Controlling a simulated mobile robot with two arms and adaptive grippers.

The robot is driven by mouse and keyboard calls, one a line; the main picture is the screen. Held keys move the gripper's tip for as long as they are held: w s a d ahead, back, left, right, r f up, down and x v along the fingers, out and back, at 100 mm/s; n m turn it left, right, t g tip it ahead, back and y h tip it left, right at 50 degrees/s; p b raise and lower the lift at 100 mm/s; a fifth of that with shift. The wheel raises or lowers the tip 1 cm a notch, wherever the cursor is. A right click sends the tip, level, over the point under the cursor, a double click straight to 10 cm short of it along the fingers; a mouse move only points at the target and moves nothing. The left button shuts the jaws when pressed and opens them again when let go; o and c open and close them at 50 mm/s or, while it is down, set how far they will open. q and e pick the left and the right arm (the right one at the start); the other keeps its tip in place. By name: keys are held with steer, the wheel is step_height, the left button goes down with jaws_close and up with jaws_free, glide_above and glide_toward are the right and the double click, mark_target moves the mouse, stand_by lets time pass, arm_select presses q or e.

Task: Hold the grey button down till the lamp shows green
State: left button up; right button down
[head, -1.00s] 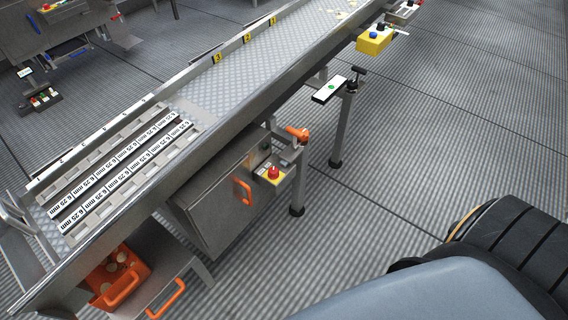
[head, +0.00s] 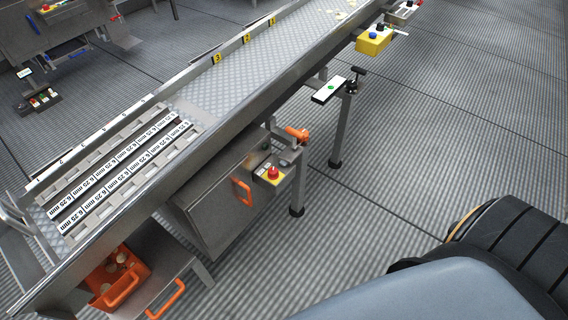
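Neither of my grippers is in view. I cannot make out a grey button for certain. A yellow box (head: 373,41) with a blue button and a dark knob hangs at the conveyor's near edge, upper right. A grey box (head: 403,12) with small controls sits beyond it, too small to read. A white plate (head: 329,90) with a small green mark sits on a post. I cannot tell if that mark is a lit lamp.
A long metal conveyor table (head: 215,90) crosses the view, with labelled slotted strips at its lower left. A metal cabinet with an orange handle (head: 242,191) hangs below. An orange bin (head: 127,280) holds pale pieces. Ribbed floor (head: 440,130) is clear on the right.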

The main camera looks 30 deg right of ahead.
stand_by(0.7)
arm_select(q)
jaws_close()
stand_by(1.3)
